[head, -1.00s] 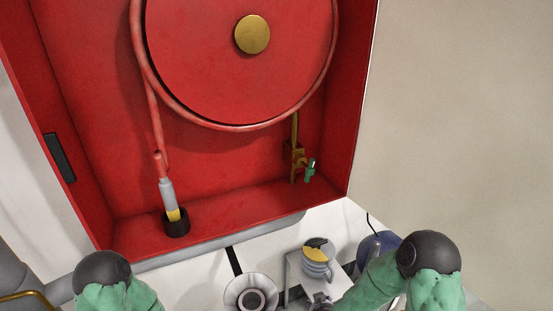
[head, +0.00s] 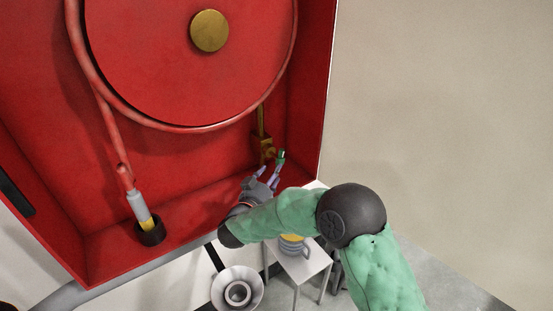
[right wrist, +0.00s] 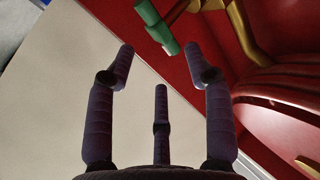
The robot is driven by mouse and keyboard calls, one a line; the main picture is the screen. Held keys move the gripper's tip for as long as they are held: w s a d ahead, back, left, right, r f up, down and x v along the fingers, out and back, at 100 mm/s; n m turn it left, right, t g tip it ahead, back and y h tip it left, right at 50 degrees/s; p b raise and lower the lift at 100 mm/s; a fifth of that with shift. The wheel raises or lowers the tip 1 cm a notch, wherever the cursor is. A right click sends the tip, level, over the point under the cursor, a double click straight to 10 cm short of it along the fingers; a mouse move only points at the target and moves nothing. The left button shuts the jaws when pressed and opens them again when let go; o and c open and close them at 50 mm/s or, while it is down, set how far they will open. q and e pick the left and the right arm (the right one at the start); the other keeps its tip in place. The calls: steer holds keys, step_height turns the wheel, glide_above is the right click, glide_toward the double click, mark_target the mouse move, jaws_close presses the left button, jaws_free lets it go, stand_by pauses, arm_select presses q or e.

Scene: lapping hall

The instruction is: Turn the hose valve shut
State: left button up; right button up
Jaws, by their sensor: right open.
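The hose valve (head: 264,146) is a brass fitting on a pipe at the lower right inside the red cabinet. Its green handle (head: 281,157) sticks out to the right. My right gripper (head: 268,173) is open and empty, just below the handle in the head view. In the right wrist view, the green handle (right wrist: 155,25) lies beyond the spread fingertips of the right gripper (right wrist: 160,68), apart from them. Part of the brass valve body shows at the top edge there. My left gripper is out of view.
A red hose reel (head: 150,70) fills the cabinet (head: 325,90) above the valve. The hose nozzle (head: 138,206) stands in a black holder (head: 150,234) at the left. Below are a small white table (head: 305,263) with a striped mug (head: 292,246) and a round grey-white object (head: 237,291).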

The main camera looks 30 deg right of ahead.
mark_target(281, 160)
steer(key=b+x, duration=0.1)
steer(key=x, duration=0.7)
steer(key=shift+w+d, duration=0.2)
steer(key=shift+w, duration=0.05)
jaws_close()
